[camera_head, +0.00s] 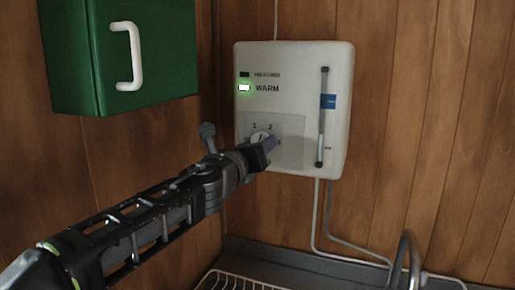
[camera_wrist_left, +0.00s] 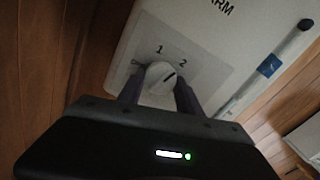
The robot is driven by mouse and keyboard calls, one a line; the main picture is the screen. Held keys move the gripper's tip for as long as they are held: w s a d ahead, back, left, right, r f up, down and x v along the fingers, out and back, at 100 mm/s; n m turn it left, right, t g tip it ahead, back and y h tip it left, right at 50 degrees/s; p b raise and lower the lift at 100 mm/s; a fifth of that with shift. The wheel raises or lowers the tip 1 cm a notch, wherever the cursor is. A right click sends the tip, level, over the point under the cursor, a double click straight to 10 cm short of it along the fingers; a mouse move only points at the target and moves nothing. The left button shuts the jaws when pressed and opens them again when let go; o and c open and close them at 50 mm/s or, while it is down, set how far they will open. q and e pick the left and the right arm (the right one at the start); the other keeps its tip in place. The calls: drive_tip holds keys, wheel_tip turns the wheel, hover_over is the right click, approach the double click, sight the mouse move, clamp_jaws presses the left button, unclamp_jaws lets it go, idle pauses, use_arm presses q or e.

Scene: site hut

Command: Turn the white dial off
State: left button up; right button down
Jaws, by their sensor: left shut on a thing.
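The white dial (camera_head: 259,137) sits on a pale square plate low on the left of a white wall unit (camera_head: 292,100). The numbers 1 and 2 show above it. In the left wrist view the dial (camera_wrist_left: 160,77) has a dark pointer line that leans toward the 2. My left gripper (camera_head: 266,143) is at the dial, with its two purple-grey fingers on either side of it in the left wrist view (camera_wrist_left: 158,92). It is shut on the dial. The dial's lower part is hidden by the gripper. My right gripper is not in view.
A vertical gauge tube (camera_head: 322,120) is on the unit's right. A green cupboard (camera_head: 125,55) is at upper left. A tap (camera_head: 405,255) and wire rack (camera_head: 240,281) are below.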

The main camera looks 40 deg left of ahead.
use_arm(q)
drive_tip(key=shift+n+b, duration=5.35)
drive_tip(key=shift+n, duration=5.55)
drive_tip(key=shift+d, duration=0.1)
drive_tip(key=o, duration=1.4)
drive_tip(key=shift+r, duration=0.1)
drive_tip(key=shift+c, duration=0.2)
